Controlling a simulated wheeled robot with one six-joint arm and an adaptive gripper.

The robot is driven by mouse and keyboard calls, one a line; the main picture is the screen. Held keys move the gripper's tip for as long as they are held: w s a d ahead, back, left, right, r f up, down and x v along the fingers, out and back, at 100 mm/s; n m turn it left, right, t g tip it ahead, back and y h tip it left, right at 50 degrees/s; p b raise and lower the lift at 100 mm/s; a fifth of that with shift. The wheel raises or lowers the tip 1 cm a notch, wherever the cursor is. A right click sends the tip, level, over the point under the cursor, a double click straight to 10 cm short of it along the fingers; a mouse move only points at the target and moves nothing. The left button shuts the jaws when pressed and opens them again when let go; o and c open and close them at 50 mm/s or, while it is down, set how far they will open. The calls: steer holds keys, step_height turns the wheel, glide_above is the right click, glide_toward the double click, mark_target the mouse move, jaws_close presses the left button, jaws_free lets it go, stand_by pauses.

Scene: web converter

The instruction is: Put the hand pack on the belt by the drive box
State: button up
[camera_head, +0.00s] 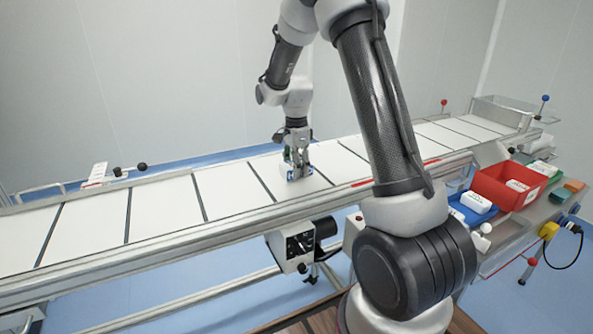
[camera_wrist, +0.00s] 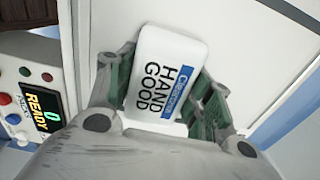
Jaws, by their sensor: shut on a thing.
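The hand pack (camera_wrist: 165,75) is white with a blue strip and the words "HAND GOOD", seen in the wrist view between the green-padded fingers. My gripper (camera_head: 297,160) is shut on it, over the white belt (camera_head: 165,208) in the head view. There the pack (camera_head: 298,174) is small and partly hidden by the fingers, low at the belt surface. I cannot tell whether it touches the belt. The drive box (camera_head: 290,248), white with a dark knob and a black motor, hangs under the belt's near rail, just below my gripper in the picture.
A red bin (camera_head: 503,190) and a blue tray (camera_head: 475,205) with white packs stand on the side shelf at right. A panel with a "READY" display (camera_wrist: 42,108) shows at left in the wrist view. Dark cross lines divide the belt, which is clear left of my gripper.

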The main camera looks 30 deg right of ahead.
steer(key=shift+f, duration=0.65)
steer(key=shift+f, duration=0.15)
steer(key=o, duration=1.1)
step_height(320, 180, up, 12)
steer(key=shift+f, duration=0.1)
steer(key=s+r+n+t, duration=0.1)
steer(key=s+r+n, duration=0.3)
steer(key=s+r, duration=0.4)
steer(key=s+r+n+t, duration=0.1)
steer(key=s+n+t, duration=0.2)
steer(key=s+n, duration=1.1)
steer(key=s, duration=0.9)
steer(key=shift+s+a+r, duration=0.2)
steer(key=shift+s+a, duration=0.05)
steer(key=shift+a, duration=0.15)
